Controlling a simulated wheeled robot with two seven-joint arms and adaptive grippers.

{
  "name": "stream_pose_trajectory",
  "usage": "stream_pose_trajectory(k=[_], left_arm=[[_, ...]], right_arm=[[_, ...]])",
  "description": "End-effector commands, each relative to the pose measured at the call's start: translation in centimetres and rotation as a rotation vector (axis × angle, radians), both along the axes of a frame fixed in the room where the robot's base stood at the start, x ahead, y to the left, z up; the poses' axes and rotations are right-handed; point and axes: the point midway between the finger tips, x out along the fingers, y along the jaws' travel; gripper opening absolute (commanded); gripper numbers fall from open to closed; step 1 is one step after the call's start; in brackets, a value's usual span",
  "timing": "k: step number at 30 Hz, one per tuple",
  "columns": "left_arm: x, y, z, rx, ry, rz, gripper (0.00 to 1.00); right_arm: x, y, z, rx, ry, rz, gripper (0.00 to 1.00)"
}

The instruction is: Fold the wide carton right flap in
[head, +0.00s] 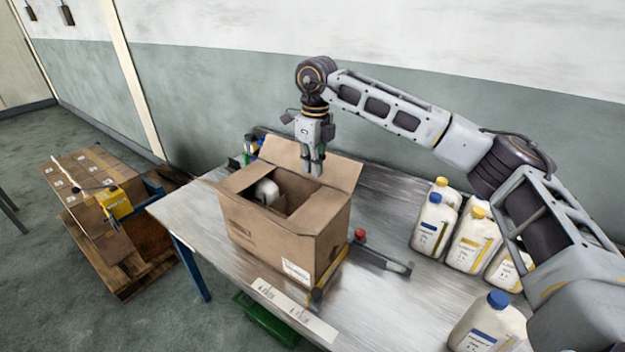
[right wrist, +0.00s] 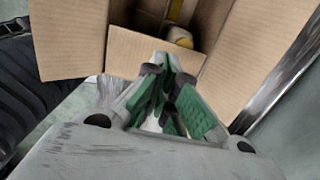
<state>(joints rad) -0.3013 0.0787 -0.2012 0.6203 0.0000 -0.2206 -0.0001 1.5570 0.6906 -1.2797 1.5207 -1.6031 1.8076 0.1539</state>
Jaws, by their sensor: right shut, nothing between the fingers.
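A brown open carton (head: 265,240) stands on the metal table. Its wide far flap (head: 340,175) stands up, tilted outward. A short flap at the right end (head: 318,212) lies inward over the opening, and another (head: 240,180) lies at the left end. A white bottle (head: 267,191) is inside; its yellow cap shows in the right wrist view (right wrist: 180,36). My right gripper (head: 315,170) points down, shut and empty, over the carton's far side, in front of the far flap. Whether it touches the flap cannot be told. My left gripper is not in view.
Several white bottles with yellow or blue caps (head: 470,240) stand on the table's right side (head: 385,300). A tool with a red knob (head: 380,258) lies right of the carton.

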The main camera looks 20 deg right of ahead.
Motion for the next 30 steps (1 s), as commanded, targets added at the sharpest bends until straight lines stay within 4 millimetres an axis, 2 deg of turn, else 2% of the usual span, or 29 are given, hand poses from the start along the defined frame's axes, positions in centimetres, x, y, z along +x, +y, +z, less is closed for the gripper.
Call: stream_pose_trajectory(k=[3, 10, 19, 30], left_arm=[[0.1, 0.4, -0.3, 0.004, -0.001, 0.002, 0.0], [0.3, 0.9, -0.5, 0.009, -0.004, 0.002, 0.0], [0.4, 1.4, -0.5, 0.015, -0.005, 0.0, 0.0], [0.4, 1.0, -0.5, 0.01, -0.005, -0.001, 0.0]], right_arm=[[0.0, 0.1, 1.7, 0.001, -0.002, 0.001, 0.0], [0.0, 0.0, 3.8, 0.001, -0.001, 0.0, 0.0], [0.0, 0.0, 4.4, 0.001, 0.001, 0.0, 0.0], [0.0, 0.0, 4.3, 0.001, 0.001, 0.0, 0.0]])
